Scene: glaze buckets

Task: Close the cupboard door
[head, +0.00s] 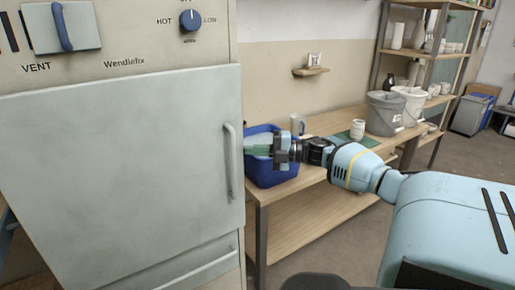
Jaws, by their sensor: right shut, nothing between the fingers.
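The cupboard door (120,165) is a large pale grey-green panel on the front of a cream cabinet marked Wendlefix. It fills the left half of the head view and looks about flush with the cabinet front; I cannot tell whether a small gap remains. Its upright handle (231,160) is near the right edge. My right gripper (259,149) is shut and empty, pointing left, just right of the handle in the picture and in front of the blue bin. I see no contact with the door. My left gripper is not in view.
A blue bin (272,178) stands on a wooden table (310,170) right of the cabinet. A mug, a jar (357,130) and grey and white buckets (384,112) stand farther back. A control panel with a knob (190,19) is above the door, a drawer (195,270) below.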

